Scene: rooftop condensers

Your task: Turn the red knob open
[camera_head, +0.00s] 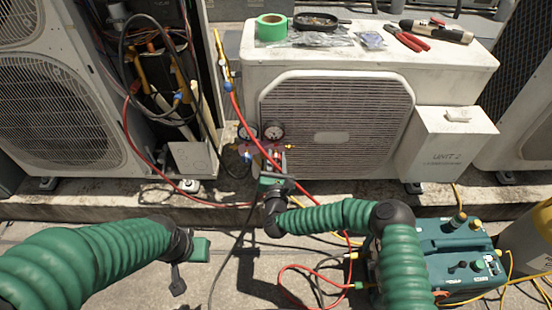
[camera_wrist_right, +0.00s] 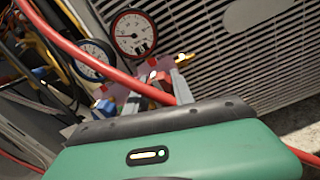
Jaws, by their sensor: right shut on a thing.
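The gauge manifold stands in front of the white condenser unit, with a red-rimmed gauge (camera_wrist_right: 135,34) and a blue-rimmed gauge (camera_wrist_right: 94,60) in the right wrist view. My right gripper (camera_head: 277,157) reaches up to the manifold's right side, below the gauges. Its fingers are shut on the red knob (camera_wrist_right: 161,80), which shows only in part between the fingertips in the right wrist view. A red hose crosses in front of the fingers there. A blue knob (camera_wrist_right: 104,105) is to their left. My left gripper (camera_head: 188,262) hangs low over the ground, away from the manifold; its fingers are unclear.
The condenser unit (camera_head: 262,87) carries green tape (camera_head: 271,27), red pliers (camera_head: 407,37) and other tools on top. A red hose (camera_head: 127,125) loops left of the manifold. A teal machine (camera_head: 445,240) stands at lower right with hoses around it.

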